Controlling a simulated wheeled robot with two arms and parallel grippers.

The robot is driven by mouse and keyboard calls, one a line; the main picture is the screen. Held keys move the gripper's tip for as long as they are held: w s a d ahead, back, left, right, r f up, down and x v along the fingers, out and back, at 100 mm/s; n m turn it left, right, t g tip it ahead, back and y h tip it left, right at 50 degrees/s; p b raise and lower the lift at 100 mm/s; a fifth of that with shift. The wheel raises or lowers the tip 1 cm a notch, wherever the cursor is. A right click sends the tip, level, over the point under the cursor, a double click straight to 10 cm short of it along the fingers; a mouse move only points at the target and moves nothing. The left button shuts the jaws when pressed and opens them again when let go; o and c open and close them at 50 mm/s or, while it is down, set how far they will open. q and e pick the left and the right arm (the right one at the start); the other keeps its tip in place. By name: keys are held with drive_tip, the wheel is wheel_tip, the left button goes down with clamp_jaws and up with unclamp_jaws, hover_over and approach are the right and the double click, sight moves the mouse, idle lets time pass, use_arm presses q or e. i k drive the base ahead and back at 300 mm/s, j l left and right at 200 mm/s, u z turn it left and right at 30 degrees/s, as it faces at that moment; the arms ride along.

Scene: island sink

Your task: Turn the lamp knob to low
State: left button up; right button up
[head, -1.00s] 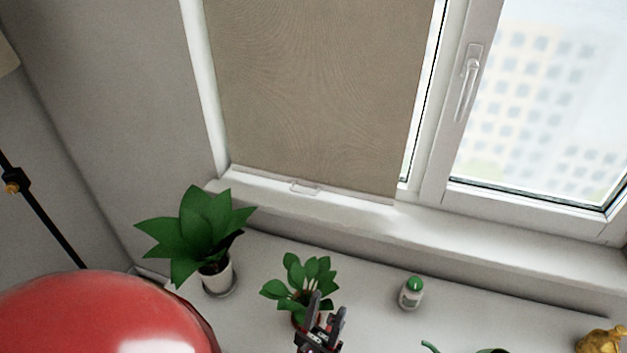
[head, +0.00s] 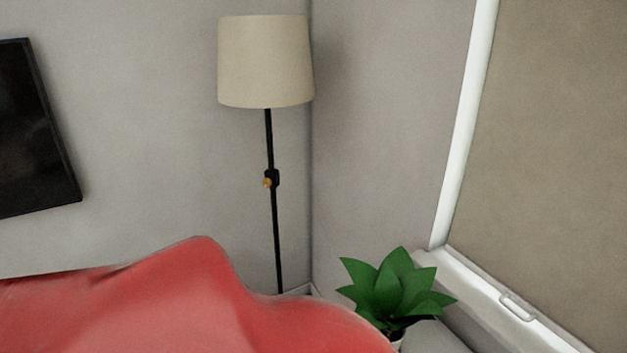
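The floor lamp stands in the room corner, with a beige shade (head: 265,62) on a thin black pole (head: 274,235). Its small orange-gold knob (head: 267,182) sits on a black block partway down the pole. The knob's setting cannot be read at this size. The lower end of the pole is hidden behind a large red shape. Neither of my grippers is in view, and nothing touches the lamp.
The large red shape (head: 190,300) fills the lower left foreground; I cannot tell what it is. A green potted plant (head: 392,287) stands right of the lamp. A dark wall panel (head: 38,125) hangs at left. A window blind (head: 560,150) is at right.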

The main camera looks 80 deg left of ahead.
sight(266, 182)
drive_tip(key=u, duration=2.65)
